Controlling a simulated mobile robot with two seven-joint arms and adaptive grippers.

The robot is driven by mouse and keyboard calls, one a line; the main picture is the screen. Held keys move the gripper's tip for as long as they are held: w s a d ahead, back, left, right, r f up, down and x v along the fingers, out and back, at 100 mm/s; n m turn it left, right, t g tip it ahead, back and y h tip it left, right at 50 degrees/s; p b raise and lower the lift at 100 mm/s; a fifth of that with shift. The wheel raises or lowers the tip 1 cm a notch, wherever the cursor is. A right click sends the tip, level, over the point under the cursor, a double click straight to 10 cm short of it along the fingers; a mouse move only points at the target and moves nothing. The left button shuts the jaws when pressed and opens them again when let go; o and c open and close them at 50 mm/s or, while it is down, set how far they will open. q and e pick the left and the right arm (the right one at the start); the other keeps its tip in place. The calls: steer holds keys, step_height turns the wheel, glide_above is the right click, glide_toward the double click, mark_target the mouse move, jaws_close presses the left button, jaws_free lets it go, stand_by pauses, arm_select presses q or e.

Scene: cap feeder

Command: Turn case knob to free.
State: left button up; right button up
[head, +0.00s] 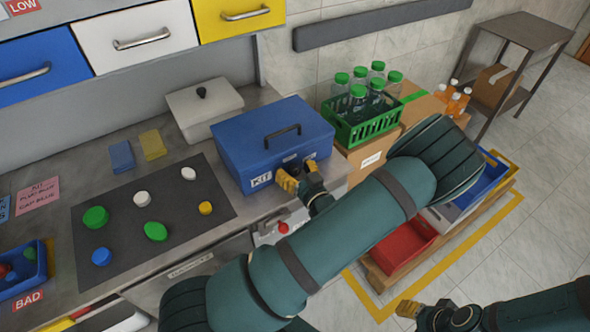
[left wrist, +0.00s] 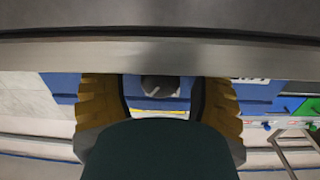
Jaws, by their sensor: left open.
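The blue case (head: 262,140), labelled KIT, sits closed on the bench with a dark handle on its lid. My left gripper (head: 299,180) is open at the right part of the case's front face. In the left wrist view a dark grey round knob (left wrist: 160,86) shows on the blue face, between the yellow fingers of the left gripper (left wrist: 160,100). A gap shows on each side of the knob. The knob's setting cannot be read, and the gripper hides it in the head view. My right gripper (head: 412,312) is low at the bottom right, away from the case.
A dark mat (head: 180,205) with several coloured caps lies left of the case. A white lidded box (head: 205,105) stands behind it. A green crate (head: 365,130) of bottles stands right on a cardboard box. The bench edge runs close beside my left gripper.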

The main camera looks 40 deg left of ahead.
arm_select(q)
steer(key=v, duration=1.2)
